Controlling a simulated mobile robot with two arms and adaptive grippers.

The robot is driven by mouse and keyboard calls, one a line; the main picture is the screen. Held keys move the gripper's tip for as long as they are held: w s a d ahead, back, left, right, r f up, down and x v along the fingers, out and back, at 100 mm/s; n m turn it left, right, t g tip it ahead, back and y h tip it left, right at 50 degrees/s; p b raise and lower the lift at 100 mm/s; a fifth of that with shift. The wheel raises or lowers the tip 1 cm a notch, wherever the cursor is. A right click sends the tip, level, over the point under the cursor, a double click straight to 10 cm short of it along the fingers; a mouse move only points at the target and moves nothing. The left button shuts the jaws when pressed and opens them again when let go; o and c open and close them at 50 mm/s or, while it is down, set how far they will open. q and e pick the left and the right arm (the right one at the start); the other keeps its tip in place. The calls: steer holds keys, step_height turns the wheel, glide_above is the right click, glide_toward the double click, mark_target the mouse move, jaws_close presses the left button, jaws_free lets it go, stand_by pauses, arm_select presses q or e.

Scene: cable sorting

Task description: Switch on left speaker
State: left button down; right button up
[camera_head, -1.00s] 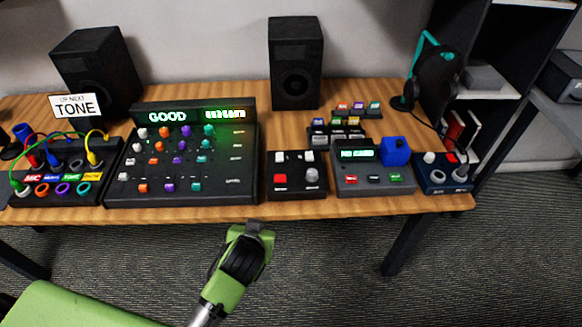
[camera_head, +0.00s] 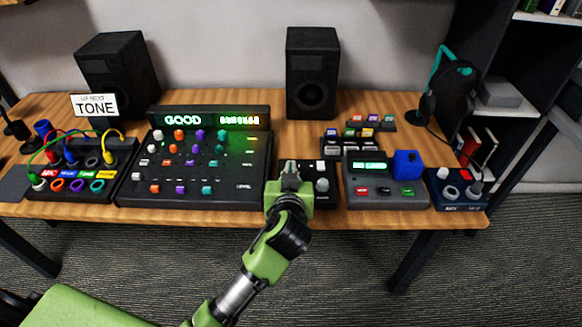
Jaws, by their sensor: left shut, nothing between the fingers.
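The left speaker (camera_head: 118,75) is a black box standing at the back left of the desk. The right speaker (camera_head: 312,73) stands at the back middle. A small black control box (camera_head: 328,199) sits at the front middle. Its right white switch (camera_head: 321,165) and grey knob (camera_head: 322,185) show. Its left half, with the other white switch and red button, is hidden behind my gripper. My left gripper (camera_head: 289,166) is shut and empty, over that left half. I cannot tell whether its tips touch the box. My right gripper is not in view.
A mixer (camera_head: 130,190) with coloured knobs and a lit GOOD display stands just left of my gripper. A grey console (camera_head: 385,200) with a blue block (camera_head: 406,165) is to the right. A patch box (camera_head: 75,197) with cables sits at the far left.

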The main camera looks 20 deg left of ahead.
arm_select(q)
steer(key=x, duration=0.9)
steer(key=shift+w+a+p, duration=0.1)
steer(key=shift+p, duration=0.2)
step_height(320, 180, down, 3)
steer(key=shift+f, duration=0.15)
steer(key=shift+s+f, duration=0.25)
steer(key=shift+f, duration=0.15)
steer(key=shift+s+d+f+b, duration=0.15)
steer(key=shift+d+f+b, duration=0.05)
steer(key=shift+f+b, duration=0.4)
steer(key=shift+r+p, duration=0.8)
steer(key=shift+r, duration=0.3)
